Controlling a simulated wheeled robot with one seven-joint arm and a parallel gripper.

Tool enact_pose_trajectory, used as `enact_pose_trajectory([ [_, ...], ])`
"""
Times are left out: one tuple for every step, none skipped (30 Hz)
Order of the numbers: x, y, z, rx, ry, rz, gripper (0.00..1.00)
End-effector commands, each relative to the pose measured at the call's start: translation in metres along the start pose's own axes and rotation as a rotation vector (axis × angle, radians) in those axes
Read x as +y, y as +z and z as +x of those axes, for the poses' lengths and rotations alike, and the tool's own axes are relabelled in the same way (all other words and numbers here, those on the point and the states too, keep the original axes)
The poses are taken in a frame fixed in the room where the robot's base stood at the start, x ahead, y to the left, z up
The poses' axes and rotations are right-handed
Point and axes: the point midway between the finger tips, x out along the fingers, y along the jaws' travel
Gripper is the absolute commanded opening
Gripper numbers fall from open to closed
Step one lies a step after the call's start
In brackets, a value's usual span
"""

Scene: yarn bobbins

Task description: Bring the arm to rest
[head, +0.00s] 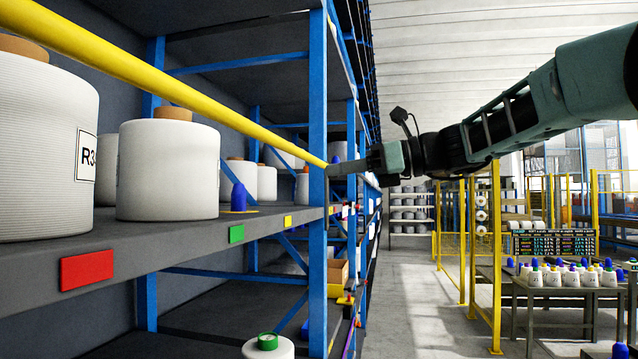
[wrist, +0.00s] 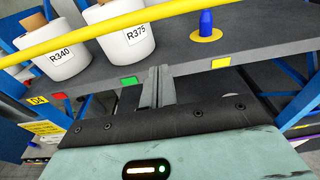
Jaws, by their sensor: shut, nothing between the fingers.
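My arm reaches in from the right in the head view, stretched toward the blue-framed shelf rack. My gripper (head: 335,170) is at the arm's left end, level with the yellow bar and close to a blue upright in the picture. In the wrist view my gripper (wrist: 159,80) is shut, with its fingers together and nothing between them. The fingers point at the shelf's front edge, between the green and yellow tags. I cannot tell whether they touch the edge.
White bobbins (head: 168,170) stand on the shelf (head: 265,219), behind a yellow bar (head: 180,88). A blue cone (wrist: 206,22) stands on a yellow disc there. A blue upright (head: 318,120) is near my gripper. The aisle floor (head: 415,290) is clear; a table with bobbins (head: 565,290) stands right.

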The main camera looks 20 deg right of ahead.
Motion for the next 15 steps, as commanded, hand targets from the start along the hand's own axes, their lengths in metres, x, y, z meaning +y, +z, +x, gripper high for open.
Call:
enact_pose_trajectory([
  [0.000, -0.001, -0.004, 0.000, -0.001, -0.001, 0.00],
  [0.000, -0.001, -0.006, 0.000, -0.001, -0.001, 0.00],
  [0.000, -0.001, -0.007, 0.001, -0.001, -0.001, 0.00],
  [0.000, -0.001, -0.008, 0.001, -0.001, -0.001, 0.00],
  [0.000, 0.000, -0.009, 0.001, 0.000, 0.000, 0.00],
  [0.000, 0.000, -0.009, 0.001, 0.000, 0.000, 0.00],
  [0.000, 0.000, -0.009, 0.001, 0.000, 0.000, 0.00],
  [0.000, 0.000, -0.009, 0.002, 0.000, 0.000, 0.00],
  [0.000, 0.000, -0.009, 0.002, 0.001, 0.000, 0.00],
  [0.003, -0.005, -0.005, 0.013, 0.007, -0.008, 0.00],
  [0.006, -0.011, -0.001, 0.026, 0.015, -0.019, 0.00],
  [0.012, -0.022, 0.007, 0.052, 0.030, -0.041, 0.00],
  [0.017, -0.032, 0.014, 0.076, 0.044, -0.063, 0.00],
  [0.024, -0.045, 0.022, 0.106, 0.062, -0.092, 0.00],
  [0.035, -0.064, 0.033, 0.151, 0.091, -0.140, 0.00],
])
